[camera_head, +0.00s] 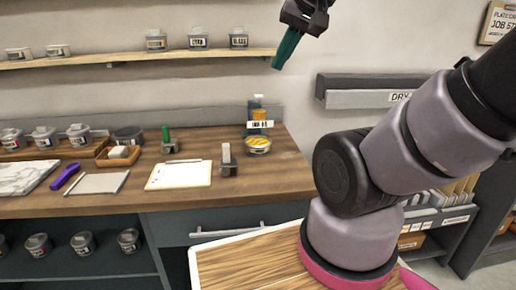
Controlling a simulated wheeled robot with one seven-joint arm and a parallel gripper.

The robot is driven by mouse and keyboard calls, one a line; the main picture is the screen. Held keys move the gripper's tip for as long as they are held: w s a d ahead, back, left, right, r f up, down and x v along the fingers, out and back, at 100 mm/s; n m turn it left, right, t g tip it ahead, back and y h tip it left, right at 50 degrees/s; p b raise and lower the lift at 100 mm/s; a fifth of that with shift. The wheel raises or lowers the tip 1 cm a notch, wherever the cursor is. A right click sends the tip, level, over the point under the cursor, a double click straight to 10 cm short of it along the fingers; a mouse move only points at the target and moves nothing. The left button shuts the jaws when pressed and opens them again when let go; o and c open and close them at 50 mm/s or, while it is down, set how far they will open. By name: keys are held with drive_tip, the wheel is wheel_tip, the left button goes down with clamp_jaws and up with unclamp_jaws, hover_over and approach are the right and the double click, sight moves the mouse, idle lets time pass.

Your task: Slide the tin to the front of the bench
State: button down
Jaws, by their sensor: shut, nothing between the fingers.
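A round tin (258,145) with a yellow top stands at the right part of the wooden bench (222,190), well back from its front edge. A label reading like "INK" is by a bottle just behind it. Several other grey tins (44,137) stand at the bench's left back. My gripper (278,66) is high in the air, above and slightly right of the yellow-topped tin and apart from it. Its teal fingers are shut and hold nothing.
A small dark block with an upright pale piece (228,162) stands left of the tin. A clipboard (180,175) lies left of that. The dark bottle (257,108) stands behind the tin. The bench top in front and to the right is bare. A wall shelf (120,57) bears more tins.

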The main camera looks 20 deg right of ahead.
idle(0.3)
drive_tip(key=n+g+h, duration=0.2)
drive_tip(key=g+h, duration=0.1)
hover_over(260, 154)
drive_tip(key=f, duration=2.4)
drive_tip(key=w+f, duration=0.1)
drive_tip(key=f, duration=1.1)
drive_tip(key=shift+d+f, duration=0.15)
drive_tip(key=shift+f, duration=0.05)
drive_tip(key=shift+s, duration=0.1)
